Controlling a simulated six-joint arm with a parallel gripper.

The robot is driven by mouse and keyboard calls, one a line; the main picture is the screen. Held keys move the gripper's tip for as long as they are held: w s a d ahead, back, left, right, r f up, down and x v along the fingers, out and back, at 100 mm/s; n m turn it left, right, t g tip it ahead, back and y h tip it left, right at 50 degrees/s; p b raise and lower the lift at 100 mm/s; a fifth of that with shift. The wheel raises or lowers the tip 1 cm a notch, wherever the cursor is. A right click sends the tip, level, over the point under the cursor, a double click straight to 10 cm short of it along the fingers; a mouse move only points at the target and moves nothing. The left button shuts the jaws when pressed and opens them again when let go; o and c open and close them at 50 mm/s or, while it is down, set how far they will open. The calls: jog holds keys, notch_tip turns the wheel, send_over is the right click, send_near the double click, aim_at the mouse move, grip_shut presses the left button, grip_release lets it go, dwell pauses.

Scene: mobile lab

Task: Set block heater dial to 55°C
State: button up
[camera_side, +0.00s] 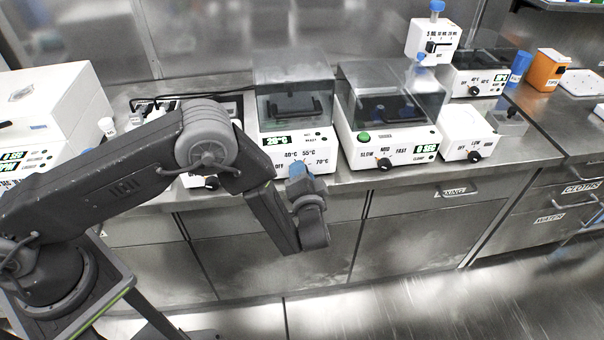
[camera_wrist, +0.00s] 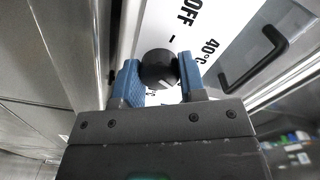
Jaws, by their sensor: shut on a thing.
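The block heater (camera_side: 292,110) stands on the bench in the side view, with a clear lid. Its green display reads what looks like 25°C, and its front carries the marks OFF, 40°C, 55°C and 70°C. In the wrist view the black dial (camera_wrist: 157,68) sits on the white front panel (camera_wrist: 185,28), near the OFF and 40°C marks. My gripper (camera_wrist: 159,78) has its blue fingers on either side of the dial, shut on it. In the side view my gripper (camera_side: 299,172) is at the heater's lower front and hides the dial. Where the dial's pointer aims is unclear.
A second lidded device (camera_side: 390,115) with SLOW, MID and FAST marks stands close to the right. A small dial (camera_side: 211,183) of another device is behind my arm on the left. Steel drawers (camera_side: 410,225) lie below the bench edge, with open floor in front.

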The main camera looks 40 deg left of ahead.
dwell(0.3)
jog(key=o, duration=0.9)
jog(key=v, duration=1.4)
